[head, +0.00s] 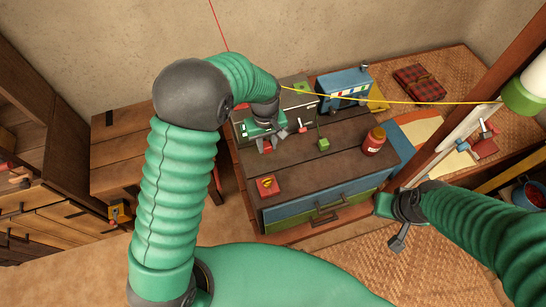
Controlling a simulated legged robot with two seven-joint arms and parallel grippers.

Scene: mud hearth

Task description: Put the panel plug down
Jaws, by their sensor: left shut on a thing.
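My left gripper (274,139) hangs over the back left part of the dark wooden top of a low chest (310,170). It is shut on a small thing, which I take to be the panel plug. The plug is mostly hidden by the fingers, and I cannot tell whether it touches the top. My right gripper (398,222) is at the chest's front right corner, away from the plug. Its fingers are too small and dark to tell their opening.
On the chest stand a green block (323,144), a red jar (373,141) and a red square piece with a yellow mark (268,186). A blue box (344,90) stands behind. A yellow cord (400,101) crosses above. The front middle of the top is clear.

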